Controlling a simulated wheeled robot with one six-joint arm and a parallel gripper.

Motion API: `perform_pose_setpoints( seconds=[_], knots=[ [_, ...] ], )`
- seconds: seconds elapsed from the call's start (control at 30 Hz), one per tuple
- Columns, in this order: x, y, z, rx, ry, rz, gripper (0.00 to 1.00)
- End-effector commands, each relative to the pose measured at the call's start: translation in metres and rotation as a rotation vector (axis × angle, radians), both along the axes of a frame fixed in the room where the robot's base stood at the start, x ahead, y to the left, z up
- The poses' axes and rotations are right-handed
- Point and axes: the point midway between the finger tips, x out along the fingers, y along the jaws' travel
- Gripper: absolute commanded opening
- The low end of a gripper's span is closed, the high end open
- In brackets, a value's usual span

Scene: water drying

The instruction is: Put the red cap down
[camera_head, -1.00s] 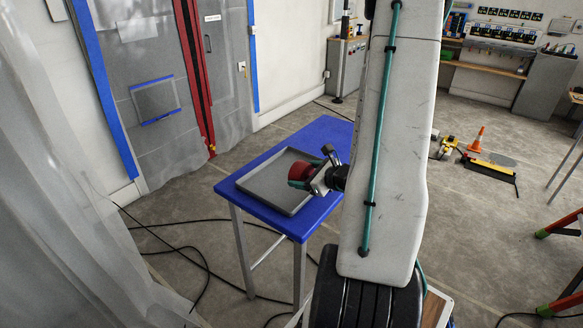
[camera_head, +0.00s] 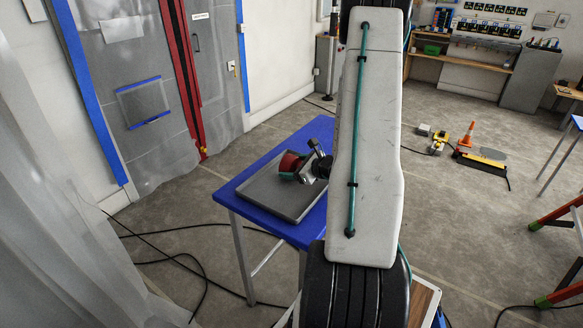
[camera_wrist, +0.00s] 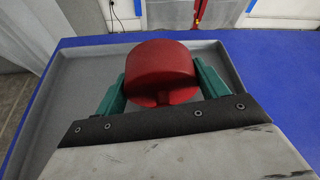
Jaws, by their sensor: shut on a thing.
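The red cap (camera_wrist: 160,70) is round and sits between the two green fingers of my gripper (camera_wrist: 158,88) in the wrist view. My gripper is shut on it. In the head view the red cap (camera_head: 290,162) and my gripper (camera_head: 296,170) are over the grey tray (camera_head: 262,205), with the fingers tilted downward. The tray's rim also shows in the wrist view (camera_wrist: 62,75) around the cap. I cannot tell whether the cap touches the tray floor.
The tray lies on a blue table (camera_head: 245,180) with metal legs. Black cables (camera_head: 170,257) run across the floor to its left. A plastic curtain (camera_head: 50,200) hangs at the left.

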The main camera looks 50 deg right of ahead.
Motion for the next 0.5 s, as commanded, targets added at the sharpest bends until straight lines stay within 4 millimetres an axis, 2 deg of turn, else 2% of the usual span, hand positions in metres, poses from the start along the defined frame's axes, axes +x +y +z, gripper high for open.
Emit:
perform_pose_setpoints(
  seconds=[0.37, 0.4, 0.47, 0.5],
  knots=[
    [-0.0011, -0.0014, -0.0055, 0.001, -0.001, -0.003, 0.45],
    [-0.0009, -0.0011, -0.0052, 0.000, -0.001, -0.002, 0.81],
    [-0.0007, -0.0008, -0.0051, -0.001, -0.001, -0.002, 0.94],
    [-0.0005, -0.0006, -0.0051, 0.000, -0.001, -0.001, 0.94]
  ],
)
